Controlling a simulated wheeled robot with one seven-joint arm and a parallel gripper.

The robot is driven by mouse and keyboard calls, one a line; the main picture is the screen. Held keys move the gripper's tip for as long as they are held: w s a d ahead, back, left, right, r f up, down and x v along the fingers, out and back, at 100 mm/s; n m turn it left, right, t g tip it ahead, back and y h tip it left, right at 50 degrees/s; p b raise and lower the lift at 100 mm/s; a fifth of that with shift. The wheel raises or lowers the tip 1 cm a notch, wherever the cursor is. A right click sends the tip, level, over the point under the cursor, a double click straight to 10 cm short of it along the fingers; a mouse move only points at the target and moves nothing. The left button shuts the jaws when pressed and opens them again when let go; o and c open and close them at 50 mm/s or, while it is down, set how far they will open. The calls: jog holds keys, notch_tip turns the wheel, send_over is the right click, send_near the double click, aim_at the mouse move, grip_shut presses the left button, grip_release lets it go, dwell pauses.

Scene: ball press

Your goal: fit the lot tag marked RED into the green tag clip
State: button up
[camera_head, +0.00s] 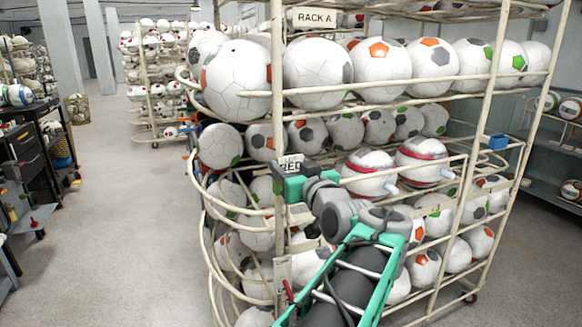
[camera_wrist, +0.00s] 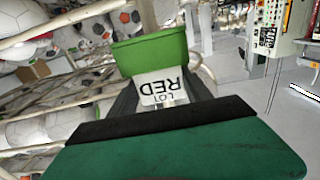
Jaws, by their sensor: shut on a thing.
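The white lot tag marked LOT RED (camera_wrist: 163,87) is held between the fingers of my gripper (camera_wrist: 158,104) in the wrist view. It also shows in the head view (camera_head: 291,165), beside the front left post of rack A. The green tag clip (camera_wrist: 150,51) is directly beyond the tag in the wrist view. The tag's far edge meets or overlaps the clip's lower edge; I cannot tell whether it is inside. In the head view my gripper (camera_head: 291,184) is at the post, and the clip is hard to separate from it.
Rack A (camera_head: 421,99) is full of balls, with rails close around my gripper. Two red-banded balls (camera_head: 421,158) sit just right of it. A blue clip (camera_head: 497,142) is on the right post. The aisle floor (camera_head: 118,210) at left is clear.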

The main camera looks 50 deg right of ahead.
jog(key=shift+f+b, duration=0.3)
jog(key=shift+f, duration=0.1)
jog(key=o, duration=1.4)
jog(key=shift+f, duration=0.1)
jog(key=shift+s+a+f, duration=0.1)
jog(key=shift+s+f, duration=0.05)
jog(key=shift+s, duration=0.1)
jog(key=b+v, duration=0.1)
jog(key=v, duration=0.6)
jog(key=shift+s+r, duration=0.2)
jog(key=shift+r, duration=0.2)
